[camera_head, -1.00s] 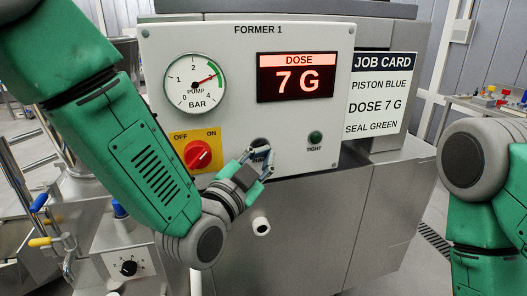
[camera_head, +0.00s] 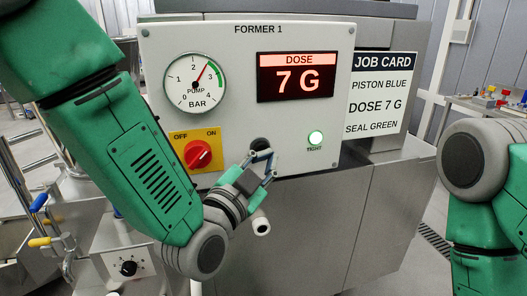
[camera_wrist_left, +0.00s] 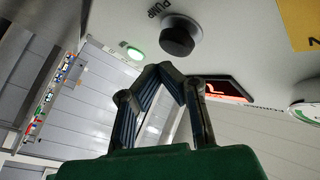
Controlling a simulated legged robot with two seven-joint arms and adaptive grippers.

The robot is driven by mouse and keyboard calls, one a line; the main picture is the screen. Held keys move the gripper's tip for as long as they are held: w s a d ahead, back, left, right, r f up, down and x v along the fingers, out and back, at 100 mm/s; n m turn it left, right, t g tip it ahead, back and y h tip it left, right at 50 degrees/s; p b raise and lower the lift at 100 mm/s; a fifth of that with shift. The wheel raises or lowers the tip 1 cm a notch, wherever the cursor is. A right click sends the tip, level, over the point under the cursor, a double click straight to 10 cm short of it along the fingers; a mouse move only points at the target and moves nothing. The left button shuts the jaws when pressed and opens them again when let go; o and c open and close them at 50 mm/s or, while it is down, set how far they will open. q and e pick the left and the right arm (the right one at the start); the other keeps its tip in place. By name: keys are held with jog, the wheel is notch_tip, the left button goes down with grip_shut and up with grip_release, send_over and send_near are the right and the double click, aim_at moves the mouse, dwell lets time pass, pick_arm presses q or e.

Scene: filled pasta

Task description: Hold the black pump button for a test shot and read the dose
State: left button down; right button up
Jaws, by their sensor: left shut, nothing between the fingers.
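The black pump button (camera_head: 260,144) sits low on the white FORMER 1 panel (camera_head: 220,38), partly behind my gripper. In the left wrist view the round button (camera_wrist_left: 177,40) stands whole beneath the word PUMP. My left gripper (camera_head: 262,158) is shut and empty just below and in front of it; in the wrist view its fingertips (camera_wrist_left: 168,74) look apart from the button. The dose display (camera_head: 297,77) reads 7 G. The pump gauge (camera_head: 195,83) needle points up right, between 2 and 3 bar. My right gripper is out of view.
The green TIGHT lamp (camera_head: 315,138) is lit. The red switch (camera_head: 198,154) sits on a yellow plate left of the button. The job card (camera_head: 384,88) reads PISTON BLUE, DOSE 7 G, SEAL GREEN. A white spout (camera_head: 261,226) sticks out below my gripper.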

pick_arm(q)
jog(key=s, duration=0.1)
jog(key=s+d, duration=0.1)
jog(key=s, duration=0.2)
jog(key=shift+s+d, duration=0.25)
jog(key=shift+s, duration=0.1)
jog(key=s+a+f+n+g+y+b, duration=0.25)
jog(key=a+f, duration=0.25)
jog(key=f, duration=0.6)
jog(key=s+a+f+n+g+y+b, duration=0.1)
jog(key=s+a+f+n+g+b, duration=0.2)
jog(key=f, duration=0.8)
jog(key=s+a+f+n+g+y+b, duration=0.1)
jog(key=a+f+g+y+b, duration=0.15)
jog(key=a+f, duration=0.65)
jog(key=s+a+f+n+g+y+b, duration=0.1)
jog(key=s+a+f+g, duration=0.3)
jog(key=s+f, duration=0.6)
jog(key=s+a+f+n+g+y+b, duration=0.1)
jog(key=s+a+f+n+g+b, duration=0.2)
jog(key=s+a+f, duration=0.4)
jog(key=s+f+n+g, duration=0.1)
jog(key=s+f, duration=0.3)
jog(key=shift+s+a+f+n+g+y+b, duration=0.3)
jog(key=shift+a+n+g+y+b, duration=0.05)
jog(key=shift+g+y, duration=0.05)
